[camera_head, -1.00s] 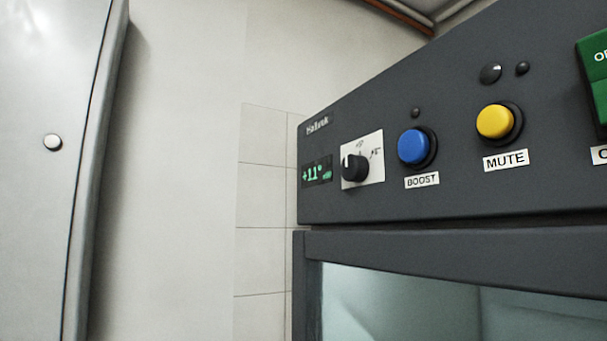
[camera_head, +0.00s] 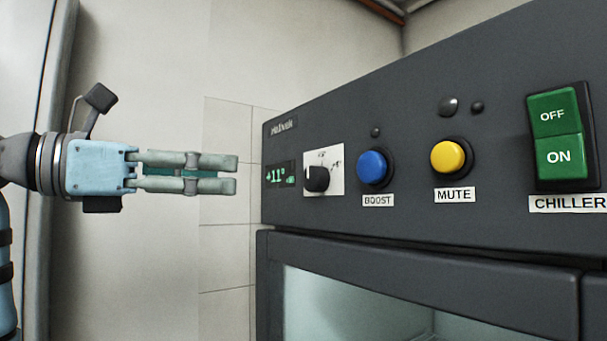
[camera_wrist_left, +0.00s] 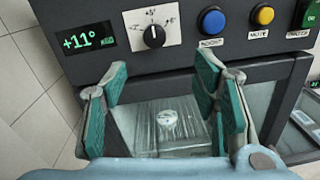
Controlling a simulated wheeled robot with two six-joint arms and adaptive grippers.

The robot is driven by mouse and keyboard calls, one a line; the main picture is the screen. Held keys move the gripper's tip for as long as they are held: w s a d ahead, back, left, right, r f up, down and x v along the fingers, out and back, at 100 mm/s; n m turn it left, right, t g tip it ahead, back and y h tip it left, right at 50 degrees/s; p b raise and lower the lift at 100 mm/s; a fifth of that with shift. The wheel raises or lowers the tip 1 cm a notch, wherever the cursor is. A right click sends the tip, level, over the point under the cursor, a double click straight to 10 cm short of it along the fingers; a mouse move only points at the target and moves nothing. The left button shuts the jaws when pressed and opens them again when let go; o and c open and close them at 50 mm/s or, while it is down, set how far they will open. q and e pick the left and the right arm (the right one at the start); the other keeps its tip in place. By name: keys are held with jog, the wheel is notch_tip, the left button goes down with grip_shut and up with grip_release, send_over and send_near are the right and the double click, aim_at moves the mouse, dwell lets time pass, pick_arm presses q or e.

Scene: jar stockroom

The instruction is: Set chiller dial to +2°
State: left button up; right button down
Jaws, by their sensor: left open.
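The chiller dial is a black knob (camera_head: 316,179) on a white scale plate (camera_head: 337,160) at the left of the dark panel. It also shows in the left wrist view (camera_wrist_left: 154,37), with its white pointer mark upward. My left gripper (camera_head: 237,172) is open and empty, to the left of the panel and apart from the dial. In the left wrist view its green-padded fingers (camera_wrist_left: 165,82) stand apart below the dial. My right gripper is out of view.
Right of the dial are a blue BOOST button (camera_head: 372,166), a yellow MUTE button (camera_head: 447,157) and a green OFF/ON chiller switch (camera_head: 559,137). A glass-fronted compartment (camera_head: 350,305) lies below the panel. Left of the chiller is pale wall.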

pick_arm(q)
jog(key=p, duration=0.2)
send_near(308, 180)
jog(key=x, duration=0.2)
jog(key=p+x, duration=0.1)
jog(key=x, duration=0.5)
jog(key=shift+d+r, duration=0.1)
jog(key=shift+d, duration=0.3)
jog(key=shift+w+a, duration=0.15)
jog(key=shift+w, duration=0.05)
jog(key=c, duration=1.2)
jog(key=shift+o, duration=0.2)
